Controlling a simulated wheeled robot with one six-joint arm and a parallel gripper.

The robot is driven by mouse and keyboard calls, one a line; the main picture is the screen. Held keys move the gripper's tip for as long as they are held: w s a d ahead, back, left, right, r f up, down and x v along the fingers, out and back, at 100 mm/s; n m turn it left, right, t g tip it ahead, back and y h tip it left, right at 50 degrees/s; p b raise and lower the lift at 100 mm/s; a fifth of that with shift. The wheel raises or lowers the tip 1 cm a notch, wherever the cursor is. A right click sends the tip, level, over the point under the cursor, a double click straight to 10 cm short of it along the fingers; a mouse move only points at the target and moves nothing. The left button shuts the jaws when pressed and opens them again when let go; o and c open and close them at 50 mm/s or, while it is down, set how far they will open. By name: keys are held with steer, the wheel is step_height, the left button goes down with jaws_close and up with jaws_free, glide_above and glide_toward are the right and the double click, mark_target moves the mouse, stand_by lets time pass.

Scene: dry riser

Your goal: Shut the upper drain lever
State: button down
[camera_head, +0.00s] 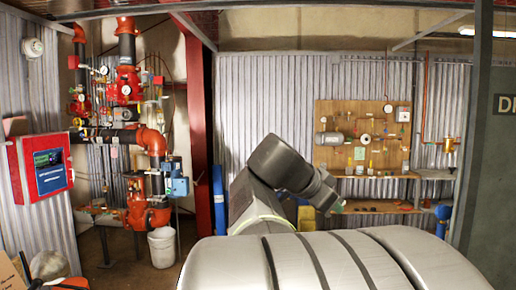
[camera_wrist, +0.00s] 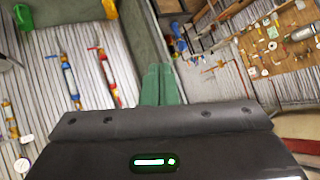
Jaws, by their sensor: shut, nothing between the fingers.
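The red valve and pipe assembly (camera_head: 125,80) stands at the left in the head view, with a lower red valve body (camera_head: 148,205) beneath it. The upper drain lever is too small to pick out with certainty in either view. A small brass fitting (camera_head: 449,145) sits on the copper pipe at the right. My gripper (camera_wrist: 157,84) shows in the wrist view with its green fingers together and nothing between them. In the head view, my arm reaches up at the centre, well apart from the red assembly, and its end hangs in front of the bench area.
A red wall panel (camera_head: 40,165) is at the left, with a white bucket (camera_head: 162,246) on the floor. A red steel column (camera_head: 197,130) stands beside the pipes. A tool board (camera_head: 335,112) hangs above a wooden bench (camera_head: 375,207). A dark door (camera_head: 497,170) is at the right.

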step_height(320, 180, up, 30)
steer(key=w+a+m+t+h, duration=0.1)
steer(key=m+h, duration=0.5)
steer(key=m, duration=0.9)
steer(key=shift+a+t+h, duration=0.3)
steer(key=shift+a+t, duration=0.55)
steer(key=shift+t, duration=0.25)
steer(key=shift+f, duration=0.15)
